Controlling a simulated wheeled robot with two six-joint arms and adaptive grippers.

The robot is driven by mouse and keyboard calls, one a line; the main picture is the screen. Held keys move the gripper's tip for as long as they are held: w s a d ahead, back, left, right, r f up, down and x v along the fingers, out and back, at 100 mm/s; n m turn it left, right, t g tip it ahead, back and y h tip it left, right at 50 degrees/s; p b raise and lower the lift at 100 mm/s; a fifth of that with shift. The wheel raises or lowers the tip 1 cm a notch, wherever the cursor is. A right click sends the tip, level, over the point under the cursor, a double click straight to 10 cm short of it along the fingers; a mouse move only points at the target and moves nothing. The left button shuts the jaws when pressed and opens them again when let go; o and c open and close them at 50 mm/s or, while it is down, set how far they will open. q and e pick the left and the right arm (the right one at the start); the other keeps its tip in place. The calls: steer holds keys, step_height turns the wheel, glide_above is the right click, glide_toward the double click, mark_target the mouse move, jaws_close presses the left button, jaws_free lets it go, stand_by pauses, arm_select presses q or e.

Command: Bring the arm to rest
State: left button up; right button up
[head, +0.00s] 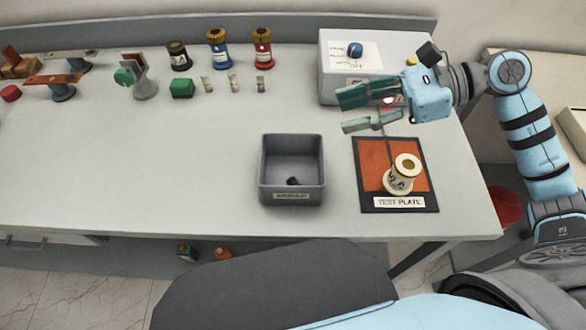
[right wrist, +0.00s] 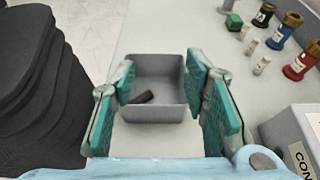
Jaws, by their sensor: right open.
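My right gripper (head: 354,109) is open and empty above the right part of the table, in front of the light grey control box and behind the test plate. In the right wrist view its green finger pads (right wrist: 162,95) stand wide apart, with the grey bin (right wrist: 160,114) seen between them farther off. The right arm comes in from the right edge of the head view. My left gripper is not in view.
The grey bin (head: 264,185) holds a small dark piece (head: 293,181). The test plate (head: 369,180) carries a cream bushing (head: 398,182). The control box (head: 340,70) stands behind. Several bushings and small parts line the back left. The table's left middle is clear.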

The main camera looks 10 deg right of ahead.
steer(key=v, duration=0.4)
steer(key=shift+d, duration=0.1)
steer(key=shift+r, duration=0.1)
